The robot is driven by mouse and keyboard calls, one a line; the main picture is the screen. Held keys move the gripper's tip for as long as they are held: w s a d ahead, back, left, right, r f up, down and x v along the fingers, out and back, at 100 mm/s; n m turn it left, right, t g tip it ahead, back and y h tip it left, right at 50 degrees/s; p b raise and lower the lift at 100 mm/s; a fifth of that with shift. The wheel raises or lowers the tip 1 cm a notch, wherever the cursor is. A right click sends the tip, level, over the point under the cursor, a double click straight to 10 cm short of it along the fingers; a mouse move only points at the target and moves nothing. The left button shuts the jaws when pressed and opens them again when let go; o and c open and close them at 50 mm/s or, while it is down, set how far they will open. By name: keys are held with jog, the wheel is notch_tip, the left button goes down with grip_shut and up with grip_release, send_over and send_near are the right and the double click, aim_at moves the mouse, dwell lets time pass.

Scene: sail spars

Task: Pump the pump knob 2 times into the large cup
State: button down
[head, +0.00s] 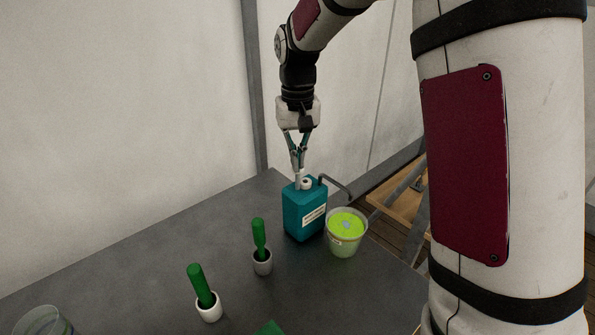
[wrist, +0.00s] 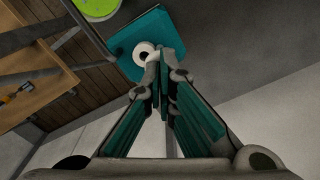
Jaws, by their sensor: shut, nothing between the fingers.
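A teal pump bottle (head: 304,213) with a white label stands on the grey table. Its pale pump knob (head: 306,183) is on top, and a dark spout reaches right, over the large cup (head: 345,246). The cup holds bright yellow-green content. My gripper (head: 298,172) points down just above the bottle's top, with its fingers shut and nothing between them. In the wrist view, the shut fingertips (wrist: 160,55) are right beside the round white knob (wrist: 144,52). I cannot tell whether they touch it. The teal bottle top (wrist: 125,38) and part of the yellow-green cup content (wrist: 97,8) show there too.
Two small white cups with green sticks, one nearer (head: 208,307) and one farther (head: 262,264), stand left of the bottle. A clear container (head: 45,322) is at the lower left and a green object (head: 270,328) at the front edge. The table's left part is clear.

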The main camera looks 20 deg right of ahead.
jog(key=shift+r+p, duration=0.6)
jog(key=shift+r, duration=1.4)
jog(key=shift+f, duration=0.15)
jog(key=shift+f+b, duration=0.55)
jog(key=shift+f, duration=2.25)
jog(key=shift+r, duration=0.1)
jog(key=shift+r+p, duration=0.85)
jog(key=shift+r, duration=2)
jog(key=shift+r, duration=0.1)
jog(key=shift+r+p, duration=0.65)
jog(key=shift+r, duration=2.25)
